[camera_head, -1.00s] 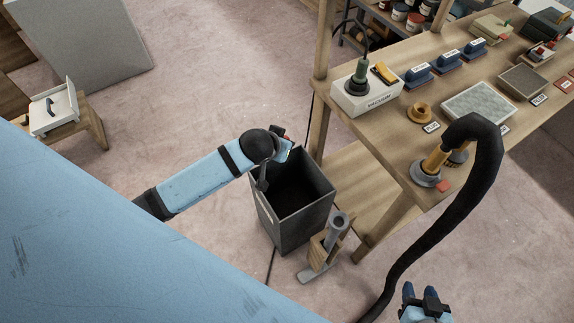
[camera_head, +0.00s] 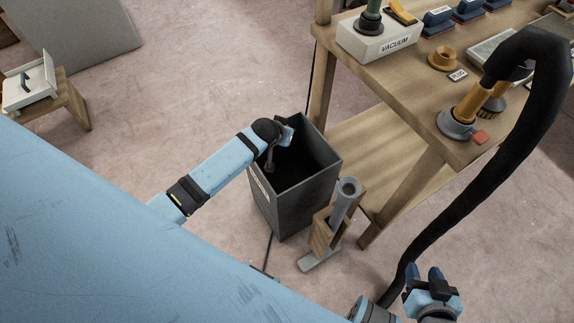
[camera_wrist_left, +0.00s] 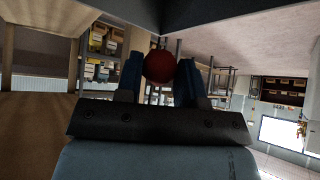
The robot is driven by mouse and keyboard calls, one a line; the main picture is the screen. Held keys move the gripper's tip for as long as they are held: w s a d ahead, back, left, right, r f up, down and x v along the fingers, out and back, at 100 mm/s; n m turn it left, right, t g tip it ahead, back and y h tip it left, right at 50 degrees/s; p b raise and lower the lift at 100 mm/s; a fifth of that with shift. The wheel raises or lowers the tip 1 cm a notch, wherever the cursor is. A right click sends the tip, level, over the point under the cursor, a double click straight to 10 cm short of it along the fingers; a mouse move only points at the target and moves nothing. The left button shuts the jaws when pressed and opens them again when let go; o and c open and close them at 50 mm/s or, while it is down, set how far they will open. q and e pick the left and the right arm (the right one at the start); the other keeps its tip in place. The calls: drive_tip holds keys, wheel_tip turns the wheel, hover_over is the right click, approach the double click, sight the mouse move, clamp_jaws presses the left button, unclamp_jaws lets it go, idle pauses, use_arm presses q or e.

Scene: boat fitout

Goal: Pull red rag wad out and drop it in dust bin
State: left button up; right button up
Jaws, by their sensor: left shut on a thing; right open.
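The red rag wad (camera_wrist_left: 160,65) shows as a round red lump between the two blue fingers of my left gripper (camera_wrist_left: 158,82) in the left wrist view. My left gripper is shut on it. In the head view my left gripper (camera_head: 285,136) is at the opening of the dark grey dust bin (camera_head: 308,205), near its far left side. The wad is hidden there behind my wrist. The bin stands open on the floor, its inside dark. My right gripper (camera_head: 424,274) is open and empty at the lower right, fingers pointing up.
A wooden workbench (camera_head: 400,85) stands right of the bin, with a vacuum box (camera_head: 378,38) on it. A thick black hose (camera_head: 470,190) hangs from its yellow nozzle past my right gripper. A grey tube in a wooden holder (camera_head: 330,222) stands close to the bin.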

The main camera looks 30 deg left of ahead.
use_arm(q)
wheel_tip(320, 180, down, 3)
drive_tip(key=shift+r+b, duration=0.2)
drive_tip(key=shift+b, duration=0.65)
drive_tip(key=shift+f+b, duration=0.25)
drive_tip(key=shift+b, duration=0.05)
drive_tip(key=shift+f, duration=0.1)
drive_tip(key=o, duration=1.1)
use_arm(e)
drive_tip(key=shift+w+a+t, duration=0.15)
drive_tip(key=shift+a+t, duration=0.15)
use_arm(q)
drive_tip(key=p+v, duration=0.3)
drive_tip(key=v, duration=1)
drive_tip(key=shift+s+r+p, duration=0.25)
drive_tip(key=shift+r+p, duration=0.1)
drive_tip(key=shift+p, duration=0.05)
use_arm(e)
drive_tip(key=shift+s+d+r, duration=0.2)
drive_tip(key=shift+d, duration=0.1)
